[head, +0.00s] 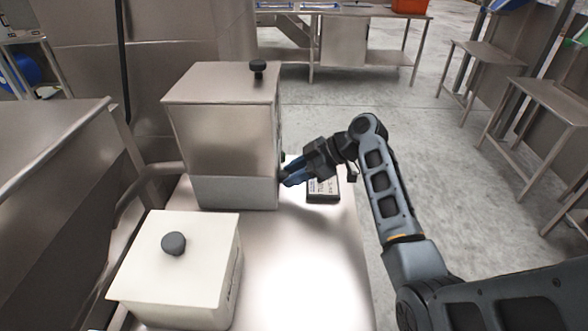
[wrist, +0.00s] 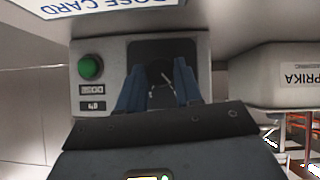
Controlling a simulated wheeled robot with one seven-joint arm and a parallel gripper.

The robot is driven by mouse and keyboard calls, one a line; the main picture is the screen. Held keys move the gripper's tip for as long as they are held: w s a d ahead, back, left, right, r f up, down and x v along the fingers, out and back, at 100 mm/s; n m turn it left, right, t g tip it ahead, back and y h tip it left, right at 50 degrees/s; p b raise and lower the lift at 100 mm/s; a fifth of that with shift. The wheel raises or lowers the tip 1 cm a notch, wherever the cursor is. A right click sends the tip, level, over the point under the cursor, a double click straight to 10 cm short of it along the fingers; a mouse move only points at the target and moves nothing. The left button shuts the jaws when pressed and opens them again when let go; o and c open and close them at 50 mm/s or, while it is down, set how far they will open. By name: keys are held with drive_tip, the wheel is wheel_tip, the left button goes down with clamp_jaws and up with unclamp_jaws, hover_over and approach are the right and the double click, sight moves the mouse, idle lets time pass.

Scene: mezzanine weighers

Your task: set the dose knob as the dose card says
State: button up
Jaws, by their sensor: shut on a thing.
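The dose knob (wrist: 159,73) is a dark round knob with a pale pointer mark, on a black plate on the dosing unit's panel. My gripper (wrist: 158,84) has its blue fingers on either side of the knob, shut on it. In the head view my gripper (head: 286,181) reaches the right side of the steel dosing unit (head: 222,120), hiding the knob. The dose card (wrist: 110,6) shows upside down at the top of the wrist view, cut off; I see its title but not its value. Scale marks around the knob are too small to read.
A green button (wrist: 90,67) and a DOSE label (wrist: 91,90) sit beside the knob. A white lidded bin (head: 175,270), labelled ending "PRIKA" in the wrist view (wrist: 300,79), stands nearby. A dark-framed plate (head: 323,190) lies by my gripper. The bench front (head: 300,285) is clear.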

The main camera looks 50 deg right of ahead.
drive_tip(key=shift+w+d+m+g+y, duration=0.15)
drive_tip(key=shift+m+g+y, duration=0.75)
drive_tip(key=shift+y, duration=0.2)
drive_tip(key=shift+w+d+f+m+g+y, duration=0.1)
drive_tip(key=shift+f+m+g+y, duration=0.1)
drive_tip(key=shift+m+g+y, duration=0.6)
drive_tip(key=m+y, duration=0.2)
drive_tip(key=y, duration=0.1)
drive_tip(key=shift+w+d+g, duration=0.1)
drive_tip(key=shift+d+g, duration=0.05)
drive_tip(key=shift+g, duration=0.25)
drive_tip(key=shift+f+m+y+p, duration=0.15)
drive_tip(key=shift+m+y+p, duration=0.15)
drive_tip(key=shift+m+y, duration=0.35)
drive_tip(key=shift+f, duration=0.1)
drive_tip(key=o, duration=1)
drive_tip(key=shift+o, duration=0.2)
drive_tip(key=shift+d, duration=0.15)
